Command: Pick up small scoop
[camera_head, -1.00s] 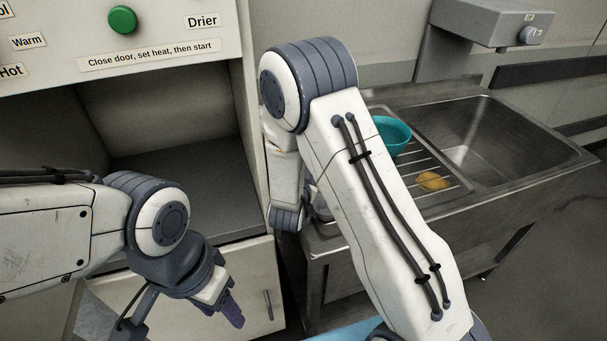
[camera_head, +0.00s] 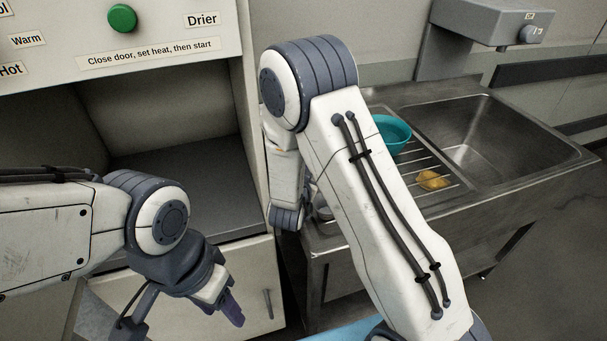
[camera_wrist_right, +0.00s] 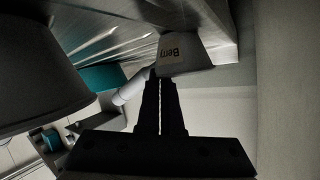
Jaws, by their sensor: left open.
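In the right wrist view, a pale tapered piece labelled "Berry" (camera_wrist_right: 185,54) is just beyond my right fingertips. A white rounded bar (camera_wrist_right: 132,87) lies beside it. I cannot tell whether these belong to the small scoop. My right gripper's dark fingers (camera_wrist_right: 161,85) are nearly together and their tips overlap the labelled piece's lower edge. Whether they pinch it is unclear. In the head view my right arm hides its own fingers. My left gripper (camera_head: 228,308) is open, low in front of the drier cabinet, with nothing seen in it.
A steel sink unit (camera_head: 535,135) stands at the right. Its drainboard holds a teal bowl (camera_head: 393,135) and a yellow item (camera_head: 432,180). The drier (camera_head: 180,160) stands open and empty at left. My right arm passes in front of the drainboard.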

